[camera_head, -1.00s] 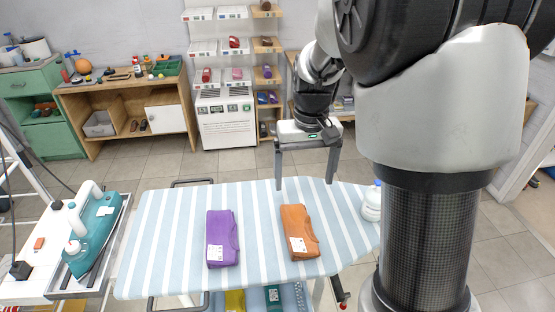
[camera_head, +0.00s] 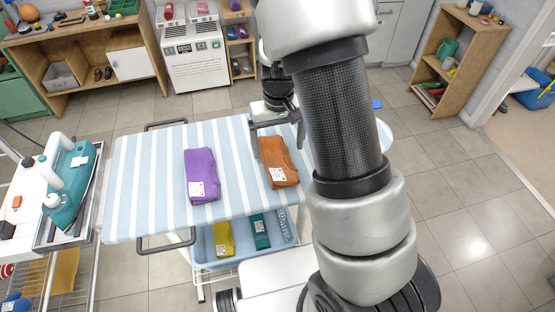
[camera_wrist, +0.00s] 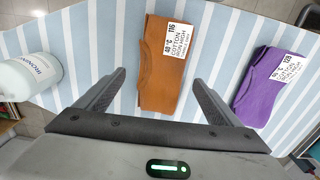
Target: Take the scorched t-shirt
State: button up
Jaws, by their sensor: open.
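A folded orange-brown t-shirt (camera_head: 277,163) lies on the striped ironing board (camera_head: 130,180), beside a folded purple t-shirt (camera_head: 201,174) to its left. In the wrist view the orange-brown one (camera_wrist: 158,90) carries a white label reading 116, cotton, iron high; the purple one (camera_wrist: 268,90) has a label reading 128. I see no clear scorch mark on either. My gripper (camera_head: 279,146) is open above the orange-brown t-shirt. In the wrist view its fingers (camera_wrist: 157,78) stand apart on either side of that t-shirt, with nothing held. My arm hides the board's right part.
A white bottle (camera_wrist: 30,75) stands on the board near the orange-brown t-shirt. A teal iron (camera_head: 70,185) rests at the left. A blue basket (camera_head: 207,250) under the board holds a yellow garment (camera_head: 224,238) and a green one (camera_head: 260,232).

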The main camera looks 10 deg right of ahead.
aim_at(277, 155)
notch_tip(277, 155, down, 4)
jog(key=shift+s+a, duration=0.1)
jog(key=shift+a, duration=0.05)
jog(key=c, duration=1.2)
